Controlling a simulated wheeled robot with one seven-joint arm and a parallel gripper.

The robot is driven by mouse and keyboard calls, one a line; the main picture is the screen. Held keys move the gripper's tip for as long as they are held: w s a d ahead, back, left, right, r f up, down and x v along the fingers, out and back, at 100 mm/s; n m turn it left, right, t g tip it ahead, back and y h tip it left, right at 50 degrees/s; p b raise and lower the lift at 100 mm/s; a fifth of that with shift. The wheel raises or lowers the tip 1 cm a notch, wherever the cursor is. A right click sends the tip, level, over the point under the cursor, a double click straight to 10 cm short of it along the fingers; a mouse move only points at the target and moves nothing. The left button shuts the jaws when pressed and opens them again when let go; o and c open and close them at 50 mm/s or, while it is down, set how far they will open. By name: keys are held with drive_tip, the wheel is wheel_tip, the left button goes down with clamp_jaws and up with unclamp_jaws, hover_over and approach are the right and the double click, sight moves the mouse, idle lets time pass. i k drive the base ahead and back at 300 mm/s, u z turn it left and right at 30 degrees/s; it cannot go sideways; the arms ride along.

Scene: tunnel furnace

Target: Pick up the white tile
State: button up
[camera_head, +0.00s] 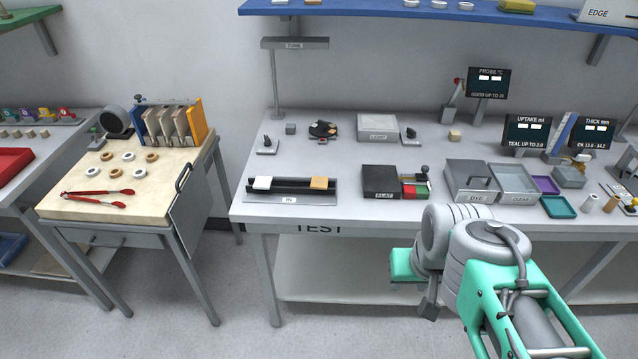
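The white tile (262,183) sits at the left end of a black rack (290,186) on the test table. The rack has a label reading "IN" on its front. A tan tile (319,183) sits in the same rack, at its right end. My gripper (430,306) is in front of the table edge, well to the right of the white tile and apart from it. Only a grey part of it shows below my wrist, so its fingers are mostly hidden and I cannot see whether they are apart.
A black plate block (380,181) stands right of the rack, then a dye tray (468,181) and a clear tray (512,184). A lamp (294,43) rises behind the rack. A side table (75,206) with red tongs and several rings stands left. Bare tabletop surrounds the rack.

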sight(261, 182)
drive_tip(key=k, duration=0.6)
drive_tip(key=u, duration=0.4)
drive_tip(key=i, duration=0.9)
drive_tip(key=u, duration=1)
drive_tip(key=i, duration=0.8)
drive_tip(key=u, duration=0.35)
